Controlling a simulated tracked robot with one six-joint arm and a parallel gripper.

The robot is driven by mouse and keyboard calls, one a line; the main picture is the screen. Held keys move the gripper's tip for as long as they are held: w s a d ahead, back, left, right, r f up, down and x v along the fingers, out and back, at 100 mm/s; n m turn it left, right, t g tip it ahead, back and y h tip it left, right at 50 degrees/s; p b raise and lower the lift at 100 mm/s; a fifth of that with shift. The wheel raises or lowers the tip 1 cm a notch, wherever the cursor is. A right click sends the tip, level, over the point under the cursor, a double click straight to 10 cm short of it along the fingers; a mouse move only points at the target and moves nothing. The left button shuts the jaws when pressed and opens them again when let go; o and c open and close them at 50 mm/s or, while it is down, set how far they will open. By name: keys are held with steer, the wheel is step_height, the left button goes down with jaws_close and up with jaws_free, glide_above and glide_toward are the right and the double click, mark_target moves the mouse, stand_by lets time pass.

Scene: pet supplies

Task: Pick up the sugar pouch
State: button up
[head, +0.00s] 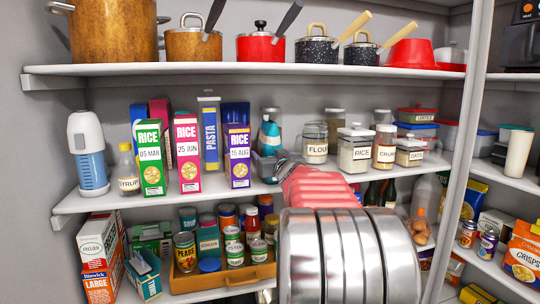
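I cannot make out a sugar pouch by any readable label. A teal item (269,136) with a dark cap or top stands on the middle shelf, right of the purple rice box; its label is unreadable. My arm reaches from the bottom right of centre toward this item. My gripper (266,166), grey and small, is at the arm's far end, in front of the item's lower part. The arm's red section hides much of it, so its fingers, and any contact with the item, are unclear.
Rice boxes (151,158) and a blue pasta box (210,132) stand left of my gripper. Glass jars labelled flour (315,142) and rice (355,150) stand to the right. Pots line the upper shelf (240,69). A wooden tray (225,280) of cans sits below.

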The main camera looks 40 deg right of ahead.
mark_target(269, 121)
steer(key=shift+c, duration=0.4)
steer(key=c, duration=1)
steer(key=shift+r, duration=0.15)
steer(key=shift+c, duration=0.7)
steer(key=shift+r, duration=0.1)
steer(key=shift+r, duration=4.9)
